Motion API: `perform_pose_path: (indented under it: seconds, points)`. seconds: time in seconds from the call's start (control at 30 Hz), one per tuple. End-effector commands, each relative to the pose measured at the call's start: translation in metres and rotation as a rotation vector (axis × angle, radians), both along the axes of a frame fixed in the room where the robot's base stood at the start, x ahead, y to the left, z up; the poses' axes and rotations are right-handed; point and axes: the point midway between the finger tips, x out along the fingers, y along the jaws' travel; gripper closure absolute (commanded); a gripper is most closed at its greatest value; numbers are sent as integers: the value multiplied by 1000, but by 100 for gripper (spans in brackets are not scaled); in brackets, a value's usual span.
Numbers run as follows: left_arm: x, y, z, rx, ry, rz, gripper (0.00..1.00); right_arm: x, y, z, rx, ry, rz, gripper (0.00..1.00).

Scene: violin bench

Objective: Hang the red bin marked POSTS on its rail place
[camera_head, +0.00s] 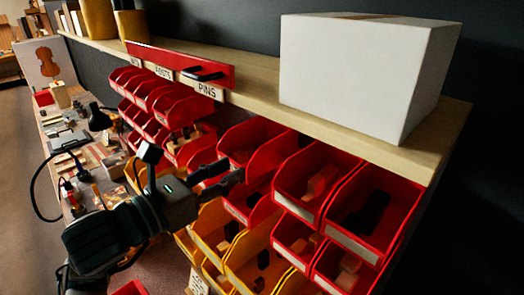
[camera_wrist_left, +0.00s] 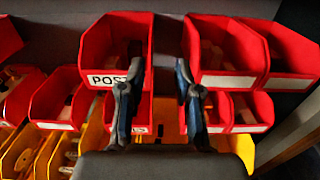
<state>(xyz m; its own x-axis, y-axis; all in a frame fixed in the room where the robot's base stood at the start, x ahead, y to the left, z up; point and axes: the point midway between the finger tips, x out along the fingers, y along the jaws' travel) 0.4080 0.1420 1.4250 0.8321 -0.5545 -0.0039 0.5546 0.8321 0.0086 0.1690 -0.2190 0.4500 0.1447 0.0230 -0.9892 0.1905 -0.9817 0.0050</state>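The red bin marked POSTS (camera_wrist_left: 112,38) is in the upper row in the left wrist view, its white label partly covered by a finger. The upper red bin (camera_head: 243,138) beyond my gripper in the head view is likely the same one; its label is not readable there. My left gripper (camera_wrist_left: 157,88) is open, one finger in front of the bin's label and the other right of its side wall. I cannot tell whether they touch the bin. In the head view, the left gripper (camera_head: 222,178) reaches toward the rack. My right gripper is not in view.
Red bins (camera_head: 345,250) and yellow bins (camera_head: 212,225) crowd the rack. A white box (camera_head: 365,75) stands on the wooden shelf (camera_head: 260,88) above. Cards on the shelf edge read POSTS (camera_head: 163,72) and PINS (camera_head: 207,91). A gap (camera_wrist_left: 50,42) lies left of the bin.

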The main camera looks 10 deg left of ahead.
Motion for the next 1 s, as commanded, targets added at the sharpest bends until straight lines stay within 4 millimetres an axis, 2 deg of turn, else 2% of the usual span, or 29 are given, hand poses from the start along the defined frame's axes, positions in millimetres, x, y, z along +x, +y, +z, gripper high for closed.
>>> perform_pose_path:
  seconds: [0.3,0.5,0.7,1.0]
  points:
    - [59,-31,0,-7,4,1,67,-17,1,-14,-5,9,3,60]
    - [90,-57,0,-3,3,2,67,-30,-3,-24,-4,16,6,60]
    - [106,-74,-1,2,2,1,67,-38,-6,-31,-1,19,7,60]
    - [110,-67,-1,-4,1,3,67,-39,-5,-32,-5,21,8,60]
